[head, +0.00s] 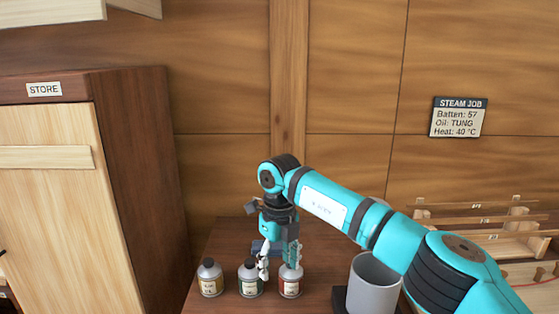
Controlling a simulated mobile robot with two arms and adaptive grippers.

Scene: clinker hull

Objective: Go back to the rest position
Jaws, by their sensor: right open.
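My right gripper (279,262) hangs from the teal right arm and points down over the wooden bench top. It is open, with its fingers at the bottles. One finger is in front of or beside the middle bottle (249,282) with a green label. The other finger overlaps the top of the bottle with a red label (291,285). I cannot tell whether either finger touches a bottle. A bottle with a yellow label (210,281) stands to the left, clear of the gripper. My left gripper is not in view.
A grey cylinder container (373,285) stands on the bench under my right forearm. A cabinet marked STORE (50,180) is at the left. A STEAM JOB sign (458,118) hangs on the plank wall. Wooden racks (490,222) are at the right. Open air lies above the arm.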

